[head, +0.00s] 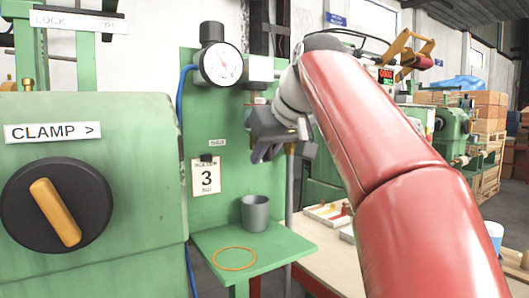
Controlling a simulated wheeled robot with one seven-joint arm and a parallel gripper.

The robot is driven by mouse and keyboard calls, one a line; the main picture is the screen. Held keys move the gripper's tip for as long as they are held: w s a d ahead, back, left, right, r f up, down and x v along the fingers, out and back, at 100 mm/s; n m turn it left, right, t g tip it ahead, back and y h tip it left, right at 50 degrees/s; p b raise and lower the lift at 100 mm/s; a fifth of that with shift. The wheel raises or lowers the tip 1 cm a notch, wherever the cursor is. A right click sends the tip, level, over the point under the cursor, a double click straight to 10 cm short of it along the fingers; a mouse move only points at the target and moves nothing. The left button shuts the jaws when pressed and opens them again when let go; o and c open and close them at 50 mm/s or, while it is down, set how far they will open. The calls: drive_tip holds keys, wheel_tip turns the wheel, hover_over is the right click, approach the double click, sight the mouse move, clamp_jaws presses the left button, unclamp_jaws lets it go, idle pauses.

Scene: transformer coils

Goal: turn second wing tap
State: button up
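I cannot make out a clear wing tap or tell which is the second.
A pressure gauge (220,64) is left of the gripper. A card marked 3 (206,176) hangs on the panel. A grey cup (255,213) and an orange ring (234,258) are on the green shelf (285,247). A green clamp box with a knob (56,205) fills the left.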

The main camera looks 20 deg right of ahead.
drive_tip(key=o, duration=0.4)
drive_tip(key=shift+o, duration=0.2)
drive_tip(key=v, duration=0.7)
drive_tip(key=shift+s+r, duration=0.25)
drive_tip(key=shift+s, duration=0.05)
drive_tip(key=shift+d, duration=0.15)
